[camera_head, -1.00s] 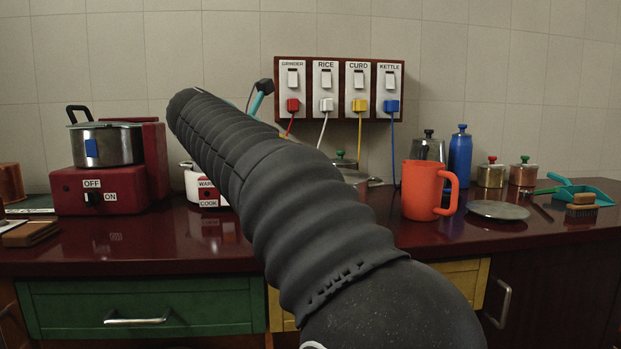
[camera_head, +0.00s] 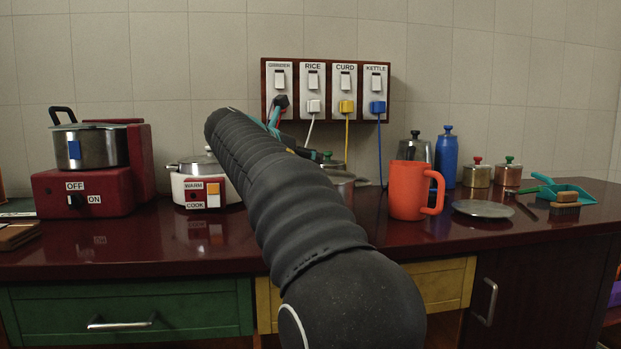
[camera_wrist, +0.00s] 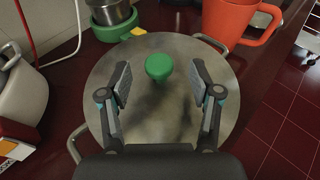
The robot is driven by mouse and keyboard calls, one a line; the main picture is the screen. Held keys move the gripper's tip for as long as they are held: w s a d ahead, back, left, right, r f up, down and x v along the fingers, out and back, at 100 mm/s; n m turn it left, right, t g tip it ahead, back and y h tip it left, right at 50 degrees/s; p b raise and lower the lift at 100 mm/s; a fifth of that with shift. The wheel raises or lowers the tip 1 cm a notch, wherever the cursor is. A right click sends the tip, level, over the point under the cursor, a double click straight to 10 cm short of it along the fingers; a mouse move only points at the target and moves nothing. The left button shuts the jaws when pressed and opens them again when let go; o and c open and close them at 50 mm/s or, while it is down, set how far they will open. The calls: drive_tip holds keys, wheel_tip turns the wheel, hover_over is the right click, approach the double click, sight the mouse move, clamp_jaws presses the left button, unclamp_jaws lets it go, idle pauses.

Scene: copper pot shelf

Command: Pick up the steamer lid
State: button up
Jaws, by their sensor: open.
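The steamer lid (camera_wrist: 150,110) is a broad round grey metal disc with a green knob (camera_wrist: 158,67) in the wrist view. It lies on a pot whose loop handles (camera_wrist: 211,42) stick out at its edge. My gripper (camera_wrist: 160,80) is open over the lid, with one finger on each side of the knob and clear gaps between. I cannot tell how high the fingertips are above the lid. In the head view the green knob (camera_head: 327,155) shows just past my arm, which hides much of the pot and gripper.
An orange mug (camera_head: 408,190) stands right of the pot. A white rice cooker (camera_head: 190,182) stands to the left. A steel pot (camera_head: 90,147) sits on a red stove. Plugs and cords hang from the wall socket panel (camera_head: 325,88) behind. A flat metal plate (camera_head: 483,209) lies right of the mug.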

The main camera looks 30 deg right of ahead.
drive_tip(key=x, duration=0.3)
drive_tip(key=shift+w+d+f, duration=0.15)
drive_tip(key=shift+w+d, duration=0.05)
drive_tip(key=shift+d, duration=0.05)
clamp_jaws()
